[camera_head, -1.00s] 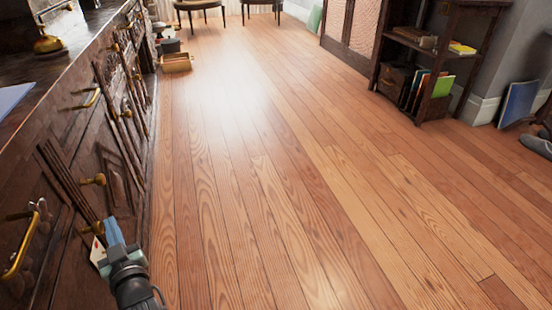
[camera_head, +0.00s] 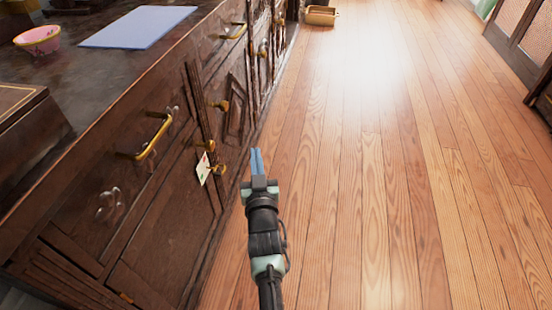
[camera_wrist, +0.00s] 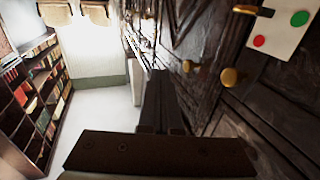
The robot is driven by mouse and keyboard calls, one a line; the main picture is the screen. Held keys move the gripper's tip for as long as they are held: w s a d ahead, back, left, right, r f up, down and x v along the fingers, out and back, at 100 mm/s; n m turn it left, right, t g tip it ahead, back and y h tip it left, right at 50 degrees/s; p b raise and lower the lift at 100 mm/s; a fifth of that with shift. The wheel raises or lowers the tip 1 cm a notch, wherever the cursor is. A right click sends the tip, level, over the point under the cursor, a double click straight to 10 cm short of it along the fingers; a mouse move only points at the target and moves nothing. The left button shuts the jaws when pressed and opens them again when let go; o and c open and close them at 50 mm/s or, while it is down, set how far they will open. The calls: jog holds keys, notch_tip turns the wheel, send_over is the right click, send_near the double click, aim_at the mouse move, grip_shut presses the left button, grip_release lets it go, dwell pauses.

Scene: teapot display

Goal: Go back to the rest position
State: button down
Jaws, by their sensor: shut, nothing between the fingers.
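My gripper (camera_head: 257,162) is over the wooden floor, close to the front of the dark wooden cabinet, in the head view. Its blue fingers are together and hold nothing. In the wrist view the dark fingers (camera_wrist: 160,105) point along the cabinet front, beside its brass knobs. No object of the task is named apart from my arm.
The carved cabinet (camera_head: 160,210) runs along the left, with a brass handle (camera_head: 155,137) and a hanging card (camera_head: 203,168). On its top are a pink bowl (camera_head: 38,40) and a blue sheet (camera_head: 138,27). A wooden box (camera_head: 321,16) lies far back. The floor (camera_head: 400,200) to the right is clear.

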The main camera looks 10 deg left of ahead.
jog(key=shift+s+d+p, duration=0.15)
jog(key=shift+d+p, duration=0.45)
jog(key=shift+d, duration=0.6)
jog(key=shift+s+d+p, duration=0.1)
jog(key=shift+d+p, duration=0.45)
jog(key=shift+d, duration=0.65)
notch_tip(320, 180, up, 44)
jog(key=s+t+p, duration=0.1)
jog(key=t+p, duration=0.4)
jog(key=p, duration=0.4)
jog(key=s+d+r+m+t+h+p, duration=0.2)
jog(key=s+d+r+t+h+p, duration=0.15)
jog(key=s+r, duration=0.95)
jog(key=s+d+r+m+t+h+p, duration=0.15)
jog(key=s+d+r+p, duration=0.25)
jog(key=s+r, duration=0.95)
jog(key=w+r+p, duration=0.2)
jog(key=r+p, duration=1.6)
jog(key=r, duration=0.2)
jog(key=w+r+p, duration=0.1)
jog(key=r+p, duration=1.8)
jog(key=r, duration=0.1)
jog(key=shift+w+r, duration=0.4)
jog(key=shift+d, duration=0.1)
